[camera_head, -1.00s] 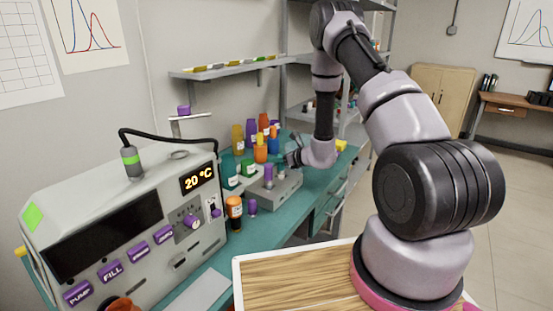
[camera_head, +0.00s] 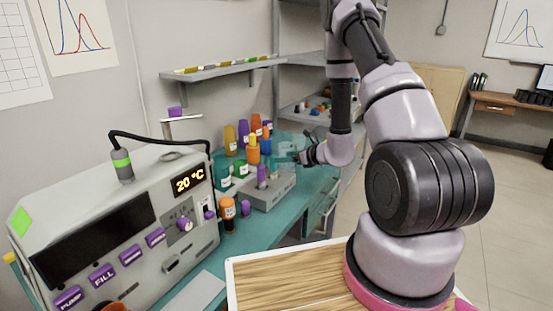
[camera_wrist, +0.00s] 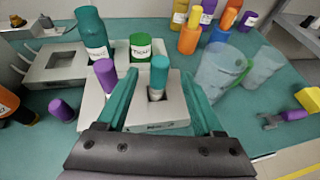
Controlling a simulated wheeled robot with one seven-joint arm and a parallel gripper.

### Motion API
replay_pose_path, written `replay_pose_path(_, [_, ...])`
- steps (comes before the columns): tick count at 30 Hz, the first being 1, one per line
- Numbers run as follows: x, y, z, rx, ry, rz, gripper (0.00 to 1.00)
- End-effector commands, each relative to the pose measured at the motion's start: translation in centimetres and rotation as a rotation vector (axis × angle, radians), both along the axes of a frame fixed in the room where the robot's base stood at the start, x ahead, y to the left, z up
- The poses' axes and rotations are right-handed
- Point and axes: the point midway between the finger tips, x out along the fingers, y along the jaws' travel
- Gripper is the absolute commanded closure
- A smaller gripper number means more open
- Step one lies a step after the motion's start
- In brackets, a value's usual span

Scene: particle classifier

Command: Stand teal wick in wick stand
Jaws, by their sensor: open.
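The teal wick (camera_wrist: 158,76) stands about upright in the square opening of a light grey block, the wick stand (camera_wrist: 172,114), in the wrist view. My gripper (camera_wrist: 157,86) is open, with a teal finger on each side of the wick and a gap on both sides. A purple wick (camera_wrist: 105,77) stands left of my left finger. In the head view the stand (camera_head: 272,197) sits on the teal bench with the purple wick (camera_head: 262,175) upright. My gripper (camera_head: 304,156) is to its right; I cannot clearly make out the teal wick there.
Clear beakers (camera_wrist: 222,72) stand close right of my gripper. Orange and purple bottles (camera_wrist: 190,34) are farther back. A grey machine (camera_head: 120,230) fills the bench's left. Bench at right is partly clear.

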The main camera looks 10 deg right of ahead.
Motion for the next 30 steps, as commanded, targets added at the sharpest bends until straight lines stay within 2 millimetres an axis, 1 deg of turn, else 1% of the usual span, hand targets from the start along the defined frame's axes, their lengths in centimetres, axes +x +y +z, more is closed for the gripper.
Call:
replay_pose_path(1, [-0.6,-0.5,0.3,0.000,0.001,-0.004,0.32])
replay_pose_path(4, [-1.4,-1.0,0.7,0.000,0.000,-0.001,0.32])
replay_pose_path(10, [-1.9,-1.1,1.2,-0.001,-0.004,0.008,0.32])
replay_pose_path(11, [-1.9,-0.9,1.6,-0.001,-0.009,0.018,0.32])
replay_pose_path(13, [-1.9,0.0,3.2,-0.003,-0.030,0.063,0.32])
replay_pose_path(14, [-1.9,0.6,4.3,-0.006,-0.043,0.092,0.32])
replay_pose_path(17, [-2.8,3.1,8.8,-0.028,-0.098,0.232,0.32])
replay_pose_path(18, [-3.6,4.3,10.8,-0.044,-0.125,0.301,0.32])
replay_pose_path(20, [-5.0,5.9,13.8,-0.079,-0.165,0.409,0.32])
replay_pose_path(21, [-6.0,6.8,15.6,-0.107,-0.190,0.479,0.32])
replay_pose_path(23, [-7.8,8.0,18.0,-0.159,-0.229,0.581,0.32])
replay_pose_path(24, [-9.1,8.6,19.5,-0.196,-0.254,0.646,0.32])
replay_pose_path(26, [-11.1,9.3,21.5,-0.261,-0.291,0.742,0.32])
replay_pose_path(27, [-12.5,9.7,22.7,-0.310,-0.315,0.804,0.32])
replay_pose_path(29, [-14.6,9.9,24.2,-0.390,-0.349,0.891,0.32])
replay_pose_path(30, [-15.9,10.0,25.2,-0.450,-0.373,0.946,0.32])
